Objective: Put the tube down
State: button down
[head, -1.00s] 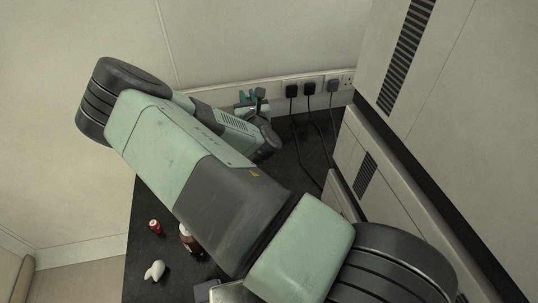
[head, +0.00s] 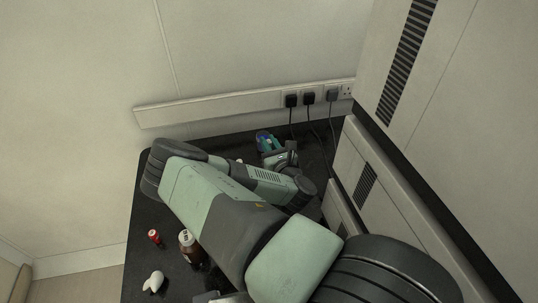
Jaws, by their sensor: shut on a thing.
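My gripper (head: 270,146) is at the far side of the black bench, past my forearm, in front of the back wall. It is shut on the tube. Small blue and teal parts show at its end, but they are too small to tell tube from fingers. The tube's outline is not clear, and my wrist and arm cover part of that area. I cannot tell whether the tube touches the bench top.
The black bench top (head: 220,135) has a red-and-white small item (head: 154,237), a brown bottle (head: 188,243) and a white rounded object (head: 154,282) at the left front. Plugs (head: 309,98) with hanging cables are behind right. A pale cabinet (head: 362,165) stands on the right.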

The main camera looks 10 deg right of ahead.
jog(key=shift+f, duration=2.15)
jog(key=shift+f, duration=0.2)
jog(key=c, duration=1.1)
grip_release()
jog(key=shift+o, duration=0.2)
jog(key=shift+r, duration=0.15)
jog(key=shift+s, duration=0.3)
jog(key=s, duration=0.3)
jog(key=s+d, duration=0.1)
jog(key=s, duration=0.7)
jog(key=shift+s+d, duration=0.15)
jog(key=shift+d, duration=0.15)
